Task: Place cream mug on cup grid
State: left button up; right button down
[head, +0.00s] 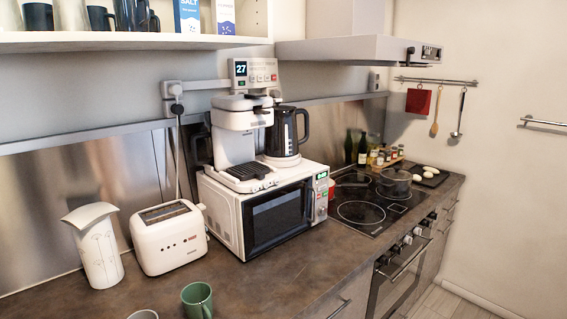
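The cup grid (249,171) is the dark slatted tray at the foot of the white coffee machine (233,135), which stands on top of the microwave. Nothing stands on the grid. A pale mug rim (143,314) shows at the bottom edge of the head view, on the counter. It may be the cream mug, but most of it is cut off by the frame. A green mug (197,300) stands upright to its right, also partly cut off. Neither of my grippers is in view.
A white toaster (168,237) and a white jug (94,245) stand left of the microwave (270,212). A black kettle (284,133) stands beside the coffee machine. A shelf (150,41) overhangs the left. The counter (262,287) before the microwave is clear.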

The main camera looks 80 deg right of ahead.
aim_at(245, 169)
jog(key=k+l, duration=0.25)
jog(key=l, duration=0.25)
jog(key=k+l+u, duration=0.1)
jog(key=k+l, duration=0.15)
jog(key=l, duration=0.2)
jog(key=k+l, duration=0.25)
jog(key=l, duration=0.25)
jog(key=k+l+u, duration=0.1)
jog(key=k+l, duration=0.15)
jog(key=l, duration=0.2)
jog(key=k+l+u, duration=0.1)
jog(key=k+l, duration=0.15)
jog(key=l, duration=0.2)
